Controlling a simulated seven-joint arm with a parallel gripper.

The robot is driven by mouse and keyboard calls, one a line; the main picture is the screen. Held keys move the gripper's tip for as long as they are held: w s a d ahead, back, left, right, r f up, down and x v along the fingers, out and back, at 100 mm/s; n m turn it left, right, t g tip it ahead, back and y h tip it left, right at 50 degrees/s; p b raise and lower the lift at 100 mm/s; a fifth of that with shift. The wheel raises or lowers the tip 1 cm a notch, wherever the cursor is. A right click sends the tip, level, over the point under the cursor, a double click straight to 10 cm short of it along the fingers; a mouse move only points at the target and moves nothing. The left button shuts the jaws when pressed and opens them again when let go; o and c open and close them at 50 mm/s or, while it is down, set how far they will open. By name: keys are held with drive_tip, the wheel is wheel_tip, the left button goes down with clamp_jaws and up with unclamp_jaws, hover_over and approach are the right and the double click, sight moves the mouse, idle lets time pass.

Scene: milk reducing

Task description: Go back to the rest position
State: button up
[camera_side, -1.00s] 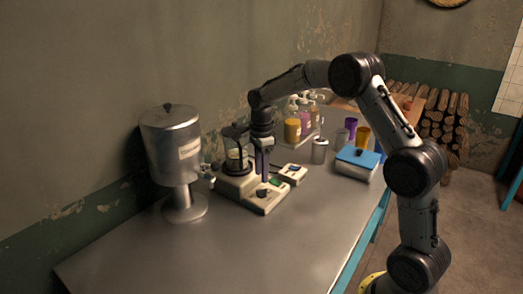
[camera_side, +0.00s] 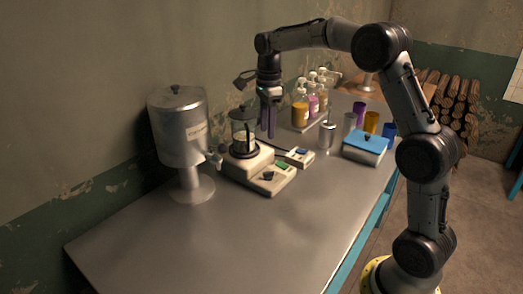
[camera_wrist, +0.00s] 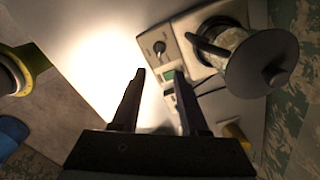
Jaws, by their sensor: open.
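My gripper (camera_side: 268,134) hangs above the table, pointing down, just right of the glass jug and above the hotplate machine. In the wrist view its two fingers (camera_wrist: 160,74) are apart with nothing between them. The glass jug (camera_side: 244,131) with a dark lid and handle stands upright on the pale hotplate machine (camera_side: 262,179). The wrist view shows the jug (camera_wrist: 238,50) to the right of the fingers, apart from them. The machine's knob and green display (camera_wrist: 168,75) show beyond the fingertips.
A metal tank (camera_side: 178,128) with a tap stands left of the machine. A small scale-like device (camera_side: 299,157), pump bottles (camera_side: 300,112), a metal canister (camera_side: 327,136), coloured cups (camera_side: 371,122) and a blue-lidded box (camera_side: 365,146) stand to the right. The table's front (camera_side: 220,245) is clear.

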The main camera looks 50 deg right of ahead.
drive_tip(key=s+a+r+n+t, duration=0.2)
drive_tip(key=s+a+r+n, duration=0.1)
drive_tip(key=s+a+r, duration=0.4)
drive_tip(key=s+a+r+n+t, duration=0.25)
drive_tip(key=s+r, duration=0.25)
drive_tip(key=s, duration=0.3)
drive_tip(key=s+a+f+n, duration=0.3)
drive_tip(key=s+f+n, duration=0.7)
drive_tip(key=n, duration=0.8)
drive_tip(key=s+t, duration=0.1)
drive_tip(key=s, duration=0.2)
drive_tip(key=shift+s+a+f, duration=0.15)
drive_tip(key=shift+s, duration=0.2)
